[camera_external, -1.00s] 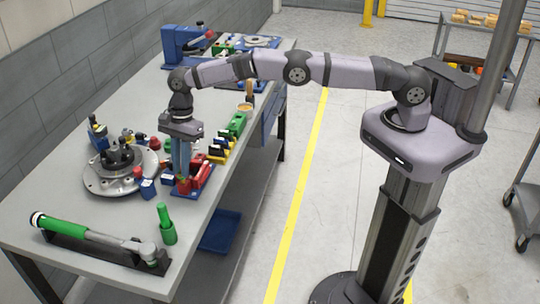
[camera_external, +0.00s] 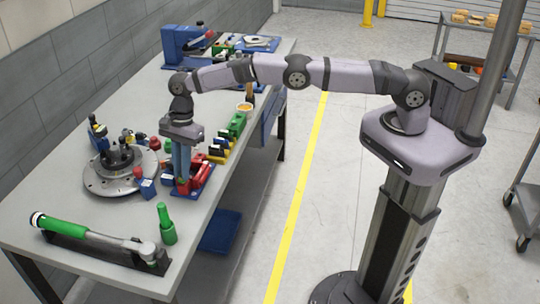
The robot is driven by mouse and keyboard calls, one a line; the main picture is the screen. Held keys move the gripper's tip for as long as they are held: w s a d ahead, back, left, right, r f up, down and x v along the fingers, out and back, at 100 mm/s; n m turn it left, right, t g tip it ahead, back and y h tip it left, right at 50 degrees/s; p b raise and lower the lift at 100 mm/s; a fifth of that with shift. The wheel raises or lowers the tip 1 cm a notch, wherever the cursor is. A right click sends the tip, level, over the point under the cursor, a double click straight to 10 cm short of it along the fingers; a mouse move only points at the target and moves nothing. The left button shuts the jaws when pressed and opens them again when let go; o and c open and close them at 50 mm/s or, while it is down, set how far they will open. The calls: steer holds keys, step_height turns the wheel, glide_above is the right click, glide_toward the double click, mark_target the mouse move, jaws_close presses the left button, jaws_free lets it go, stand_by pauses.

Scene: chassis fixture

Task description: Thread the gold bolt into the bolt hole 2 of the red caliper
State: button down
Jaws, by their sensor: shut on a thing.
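My gripper (camera_external: 182,186) points straight down over the right edge of the bench, its fingers just above or at a blue base (camera_external: 207,184) that carries red parts. The red caliper (camera_external: 199,176) seems to be the red piece on this base, partly hidden behind my fingers. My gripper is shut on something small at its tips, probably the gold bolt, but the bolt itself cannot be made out. The bolt holes are too small to see, so I cannot tell whether the tips touch the caliper.
A round metal fixture (camera_external: 101,186) with dark clamps stands left of my gripper. A small blue block (camera_external: 147,188) sits close by. Yellow, blue and green holders (camera_external: 228,138) line the right edge behind.

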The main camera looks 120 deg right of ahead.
steer(key=shift+f, duration=0.1)
stand_by(0.4)
steer(key=shift+s+a+m+p, duration=0.15)
steer(key=shift+m+p, duration=0.3)
steer(key=shift+m, duration=0.25)
steer(key=shift+f+m+h, duration=0.15)
steer(key=shift+m+h, duration=0.25)
steer(key=shift+m, duration=0.6)
steer(key=shift+p, duration=0.3)
steer(key=shift+a+m, duration=0.1)
steer(key=shift+m, duration=0.4)
steer(key=shift+f+m+h+p, duration=0.15)
steer(key=shift+m+h+p, duration=0.15)
steer(key=shift+m, duration=0.9)
steer(key=shift+s+m, duration=0.1)
steer(key=shift+m, duration=0.2)
steer(key=shift+a+f+m+h, duration=0.1)
steer(key=shift+m+h, duration=0.3)
steer(key=shift+m, duration=1)
